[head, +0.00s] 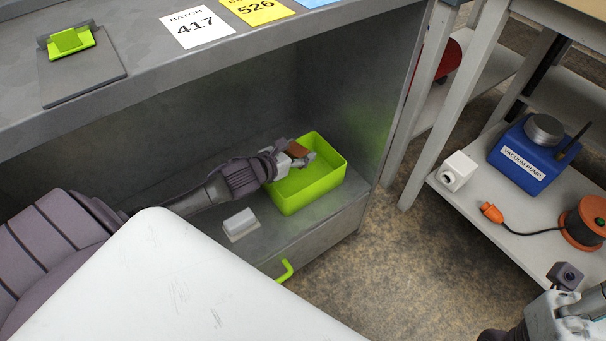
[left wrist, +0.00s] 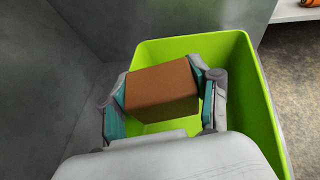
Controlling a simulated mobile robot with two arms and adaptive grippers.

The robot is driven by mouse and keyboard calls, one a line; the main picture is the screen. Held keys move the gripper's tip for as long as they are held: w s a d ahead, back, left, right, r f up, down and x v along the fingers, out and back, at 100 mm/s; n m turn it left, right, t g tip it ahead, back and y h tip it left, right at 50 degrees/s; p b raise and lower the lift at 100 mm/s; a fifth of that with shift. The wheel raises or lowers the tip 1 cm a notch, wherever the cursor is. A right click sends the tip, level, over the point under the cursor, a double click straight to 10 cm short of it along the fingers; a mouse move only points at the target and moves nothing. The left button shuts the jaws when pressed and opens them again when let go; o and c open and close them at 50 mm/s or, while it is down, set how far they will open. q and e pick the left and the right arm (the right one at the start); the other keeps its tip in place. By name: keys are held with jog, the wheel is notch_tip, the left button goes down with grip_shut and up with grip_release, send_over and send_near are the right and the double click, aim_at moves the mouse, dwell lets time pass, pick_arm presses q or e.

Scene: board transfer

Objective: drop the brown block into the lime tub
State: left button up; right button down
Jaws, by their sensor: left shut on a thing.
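The brown block (left wrist: 162,90) is between the fingers of my left gripper (left wrist: 161,98), which is shut on it. In the head view the brown block (head: 298,149) shows partly, with my left gripper (head: 301,158) over the lime tub (head: 312,190). The lime tub stands on the low shelf. In the left wrist view the tub's green wall (left wrist: 250,85) surrounds the block on the far and right sides, and the block is over the opening. The exact height above the floor of the tub cannot be told. My right gripper (head: 585,305) shows only in part at the lower right corner.
A small white block (head: 240,222) lies on the shelf left of the tub. The cabinet's upper top (head: 130,25) is above my left arm. A cart at the right holds a blue vacuum pump (head: 530,155), a white box (head: 457,171) and an orange cable reel (head: 585,222).

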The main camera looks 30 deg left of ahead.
pick_arm(q)
jog(key=o, duration=1.3)
jog(key=shift+v, duration=3.75)
